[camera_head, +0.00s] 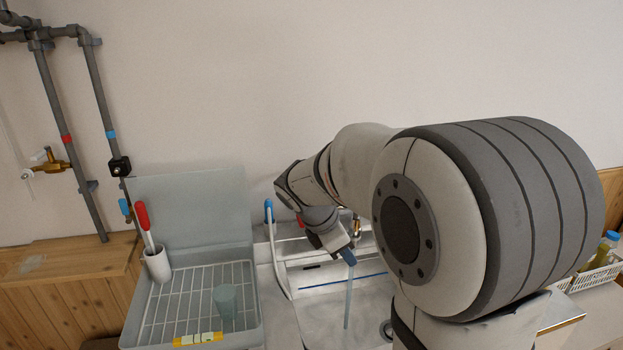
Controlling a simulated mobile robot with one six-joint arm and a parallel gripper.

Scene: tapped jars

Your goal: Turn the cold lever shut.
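My gripper (335,240) reaches down over the sink (310,277) from the right, and my arm hides much of the area behind it. I cannot make out whether its fingers are open or shut, or whether they touch anything. A small blue piece (348,257) shows at its lower end, and a thin, pale blue stream (348,297) runs straight down below it into the sink. A bit of brass fitting (356,229) shows just behind the gripper. No lever marked cold can be clearly identified at the sink.
A drying rack (207,261) with a cup (227,304) stands left of the sink. A red-handled brush (143,217) stands in a white holder (157,265). A blue-tipped hose or handle (269,212) rises beside the sink. A white basket (597,276) with bottles is at right.

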